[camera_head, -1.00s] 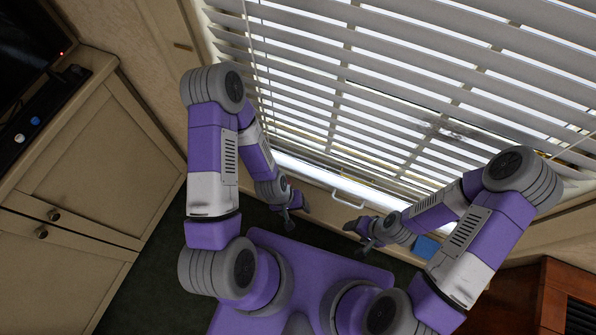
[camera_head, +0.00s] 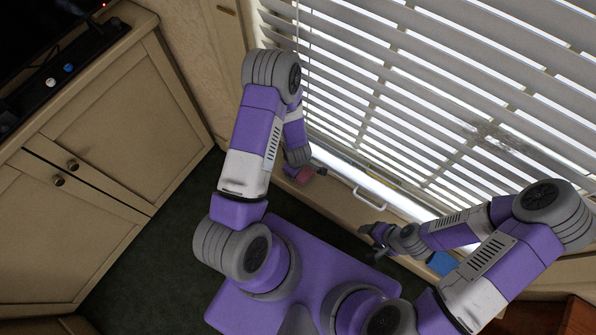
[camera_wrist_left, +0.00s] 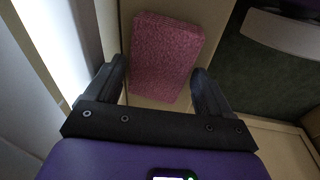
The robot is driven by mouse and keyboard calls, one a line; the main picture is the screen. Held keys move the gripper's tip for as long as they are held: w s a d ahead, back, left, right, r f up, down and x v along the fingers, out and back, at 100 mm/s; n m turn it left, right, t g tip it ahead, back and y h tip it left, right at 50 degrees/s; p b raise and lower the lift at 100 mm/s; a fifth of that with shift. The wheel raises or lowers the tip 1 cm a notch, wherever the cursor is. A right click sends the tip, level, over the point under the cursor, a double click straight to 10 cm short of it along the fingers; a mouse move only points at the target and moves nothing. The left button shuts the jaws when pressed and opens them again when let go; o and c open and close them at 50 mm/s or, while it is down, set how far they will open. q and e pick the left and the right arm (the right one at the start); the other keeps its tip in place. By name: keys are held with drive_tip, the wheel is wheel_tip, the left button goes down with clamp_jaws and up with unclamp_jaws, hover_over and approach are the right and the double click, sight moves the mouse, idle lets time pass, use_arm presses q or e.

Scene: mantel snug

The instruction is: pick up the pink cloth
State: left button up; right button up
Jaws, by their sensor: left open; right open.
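The pink cloth (camera_wrist_left: 168,45) shows in the left wrist view as a folded, textured rectangular block on a beige surface. A small part of the cloth (camera_head: 303,175) also shows in the head view, on the ledge below the window, partly hidden by my left arm. My left gripper (camera_wrist_left: 159,75) is open, its two fingers either side of the cloth's near end; I cannot tell whether they touch it. In the head view the left gripper is mostly hidden behind its own arm. My right gripper (camera_head: 374,240) is open and empty, to the right of the cloth.
A blue object (camera_head: 442,262) lies on the ledge near my right forearm. A white handle (camera_head: 369,196) stands by the window blinds (camera_head: 430,90). A beige cabinet (camera_head: 110,110) is at left. Dark green floor (camera_head: 180,215) lies between cabinet and my base.

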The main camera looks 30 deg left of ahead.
use_arm(q)
drive_tip(key=shift+w+f, duration=0.1)
drive_tip(key=shift+f, duration=0.65)
drive_tip(key=shift+r, duration=0.1)
drive_tip(key=shift+c, duration=0.5)
drive_tip(key=c, duration=0.6)
wheel_tip(320, 180, up, 10)
drive_tip(key=p, duration=0.4)
